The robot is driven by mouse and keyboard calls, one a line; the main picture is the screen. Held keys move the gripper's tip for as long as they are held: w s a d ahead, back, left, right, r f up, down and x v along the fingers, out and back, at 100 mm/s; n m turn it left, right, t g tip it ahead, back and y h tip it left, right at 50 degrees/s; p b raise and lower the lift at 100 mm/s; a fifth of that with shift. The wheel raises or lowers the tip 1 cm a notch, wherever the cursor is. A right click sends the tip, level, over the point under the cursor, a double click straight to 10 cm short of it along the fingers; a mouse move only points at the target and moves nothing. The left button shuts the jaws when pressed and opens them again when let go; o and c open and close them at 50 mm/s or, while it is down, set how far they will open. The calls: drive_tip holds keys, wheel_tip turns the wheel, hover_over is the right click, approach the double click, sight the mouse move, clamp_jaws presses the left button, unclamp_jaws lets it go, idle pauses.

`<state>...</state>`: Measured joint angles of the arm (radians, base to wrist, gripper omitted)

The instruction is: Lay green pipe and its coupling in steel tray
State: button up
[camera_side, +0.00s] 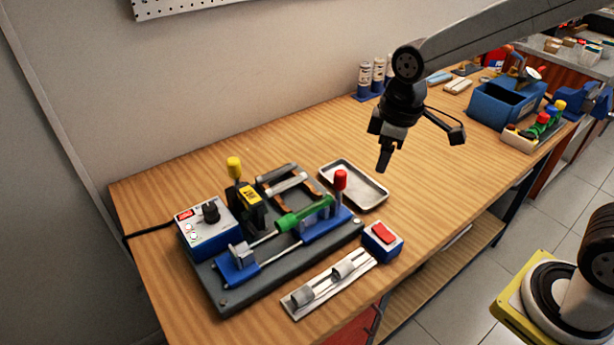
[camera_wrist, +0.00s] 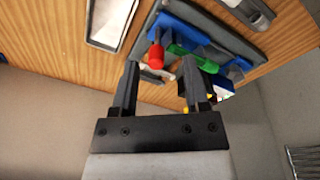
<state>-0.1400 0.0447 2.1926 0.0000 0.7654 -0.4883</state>
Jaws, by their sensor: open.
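The green pipe (camera_side: 305,214) lies in the blue holders of a dark fixture on the bench. A thicker green sleeve, apparently the coupling (camera_side: 287,222), is around its left part. Green also shows in the wrist view (camera_wrist: 190,54), partly hidden by a finger. The steel tray (camera_side: 381,201) is empty, behind and right of the fixture; its rim also shows in the wrist view (camera_wrist: 90,22). My gripper (camera_side: 384,160) is above the bench, over the area by the tray, apart from everything. In the wrist view its fingers (camera_wrist: 162,75) are apart with nothing between them.
A red-topped handle (camera_side: 340,180) and a yellow-topped handle (camera_side: 234,168) stand up from the fixture. A control box (camera_side: 209,228) is at left, a red-button box (camera_side: 382,240) at right, and a metal rack (camera_side: 328,284) in front.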

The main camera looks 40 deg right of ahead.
drive_tip(key=w+a+f+n+g, duration=0.1)
drive_tip(key=w+a+n+g, duration=0.1)
drive_tip(key=w+a+n, duration=0.7)
drive_tip(key=n, duration=0.2)
hover_over(310, 207)
wheel_tip(310, 207, down, 5)
drive_tip(key=shift+r, duration=0.2)
drive_tip(key=shift+f, duration=0.35)
drive_tip(key=shift+f, duration=0.25)
drive_tip(key=shift+f, duration=3.15)
clamp_jaws()
